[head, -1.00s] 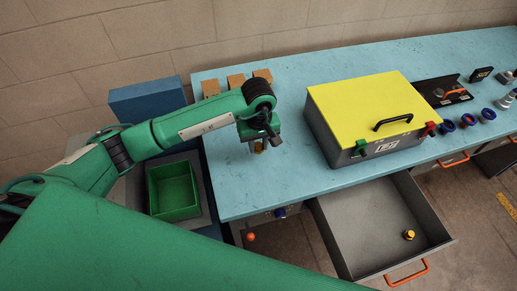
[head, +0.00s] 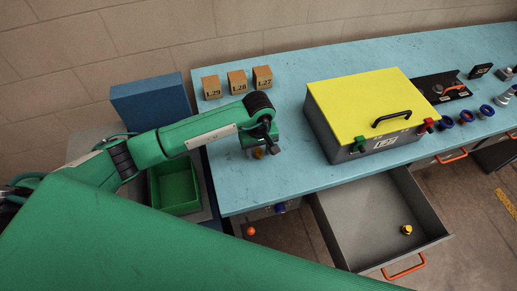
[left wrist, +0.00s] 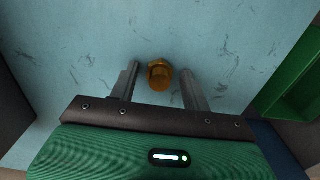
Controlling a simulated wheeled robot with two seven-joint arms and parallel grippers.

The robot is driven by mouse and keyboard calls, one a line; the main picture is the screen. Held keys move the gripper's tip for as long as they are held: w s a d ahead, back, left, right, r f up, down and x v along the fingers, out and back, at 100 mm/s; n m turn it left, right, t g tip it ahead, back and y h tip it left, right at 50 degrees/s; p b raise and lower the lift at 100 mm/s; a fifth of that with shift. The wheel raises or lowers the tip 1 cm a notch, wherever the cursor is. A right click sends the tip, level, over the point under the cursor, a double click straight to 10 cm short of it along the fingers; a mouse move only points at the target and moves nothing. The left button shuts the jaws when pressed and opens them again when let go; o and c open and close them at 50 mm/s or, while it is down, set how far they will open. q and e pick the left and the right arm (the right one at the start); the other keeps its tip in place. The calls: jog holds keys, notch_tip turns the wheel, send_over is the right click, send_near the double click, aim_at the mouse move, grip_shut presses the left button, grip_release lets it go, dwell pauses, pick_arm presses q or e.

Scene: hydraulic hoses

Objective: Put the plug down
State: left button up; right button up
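A brass-yellow plug (left wrist: 159,75) shows between the two fingers of my left gripper (left wrist: 160,80) in the left wrist view. The fingers are apart, with a visible gap on both sides of the plug. The plug appears to be on the blue bench top. In the head view, my left gripper (head: 259,146) is low over the bench near its front left corner, with the plug (head: 258,153) partly hidden under it. My right gripper is not in view.
A yellow-lidded grey box (head: 365,110) stands right of my gripper. Wooden blocks (head: 237,82) stand behind it. An open drawer (head: 355,215) below holds another yellow plug (head: 406,230). A green bin (head: 175,187) is to the left. Blue rings (head: 466,117) lie at right.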

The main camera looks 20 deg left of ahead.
aim_at(259, 150)
pick_arm(q)
jog(key=shift+r, duration=0.45)
notch_tip(259, 150, up, 11)
jog(key=b, duration=0.4)
jog(key=shift+r+b, duration=0.2)
jog(key=shift+b, duration=0.1)
